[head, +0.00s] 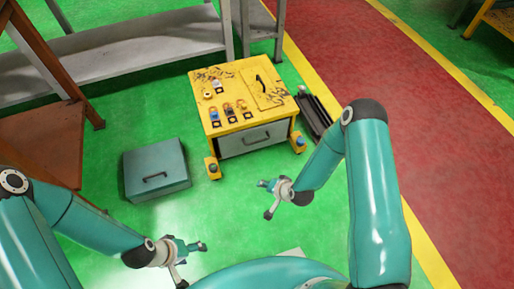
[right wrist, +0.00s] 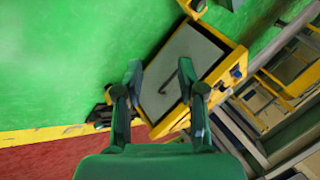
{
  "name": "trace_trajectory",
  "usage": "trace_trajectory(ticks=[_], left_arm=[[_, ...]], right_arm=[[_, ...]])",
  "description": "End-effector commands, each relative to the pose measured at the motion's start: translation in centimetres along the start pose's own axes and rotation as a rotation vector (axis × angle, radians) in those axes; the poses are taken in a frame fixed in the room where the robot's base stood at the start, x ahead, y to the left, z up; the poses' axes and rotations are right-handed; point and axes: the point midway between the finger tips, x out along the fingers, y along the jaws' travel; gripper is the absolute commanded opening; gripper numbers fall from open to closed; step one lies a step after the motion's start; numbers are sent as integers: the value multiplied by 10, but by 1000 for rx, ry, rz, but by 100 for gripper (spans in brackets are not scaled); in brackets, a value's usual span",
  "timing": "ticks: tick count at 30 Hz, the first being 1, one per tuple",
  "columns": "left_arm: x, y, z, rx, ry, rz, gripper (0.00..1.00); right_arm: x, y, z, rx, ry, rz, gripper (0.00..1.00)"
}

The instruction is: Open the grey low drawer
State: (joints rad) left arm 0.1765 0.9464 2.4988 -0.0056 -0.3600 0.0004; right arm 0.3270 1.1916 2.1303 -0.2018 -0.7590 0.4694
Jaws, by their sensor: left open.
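A yellow cabinet (head: 238,88) stands on the green floor, with a grey drawer front (head: 236,146) low in its near side. The drawer looks shut, and a dark curved handle (head: 257,139) sits on it. In the right wrist view the grey drawer front (right wrist: 178,75) with its handle (right wrist: 171,82) shows tilted beyond my fingers. My right gripper (head: 266,199) is open and empty, in front of the cabinet and apart from the handle; its spread fingers show in the wrist view (right wrist: 162,82). My left gripper (head: 191,265) is open and empty, lower left, away from the cabinet.
A grey-teal box (head: 157,160) with a handle stands left of the cabinet. Small parts (head: 228,108) lie on the cabinet top. Yellow corner posts (head: 212,168) flank the drawer. A grey bench (head: 130,55) stands behind. Green floor before the drawer is clear.

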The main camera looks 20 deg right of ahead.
Motion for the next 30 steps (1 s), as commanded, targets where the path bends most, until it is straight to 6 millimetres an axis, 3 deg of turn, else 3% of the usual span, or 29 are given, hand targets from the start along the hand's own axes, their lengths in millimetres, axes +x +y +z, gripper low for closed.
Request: trace_trajectory(ticks=[1, 3, 6, 9, 13, 20, 30], left_arm=[[32, -11, 0, 0, 0, 0, 69], [50, -18, 0, 0, -1, 0, 69], [70, -25, 0, 0, -1, 0, 69], [83, -30, 0, 0, 0, 0, 69], [89, -32, 0, 0, 0, 0, 69], [97, -35, -1, 0, 0, 0, 69], [129, -47, -1, 0, 0, 0, 69]], right_arm=[[51, 19, -15, 105, 99, -66, 39], [88, 26, -43, 246, 226, -181, 39], [121, 36, -73, 415, 362, -356, 39], [135, 43, -91, 533, 440, -502, 39], [140, 46, -104, 607, 482, -611, 39], [155, 36, -120, 619, 489, -634, 39], [207, 11, -160, 618, 490, -632, 39]])
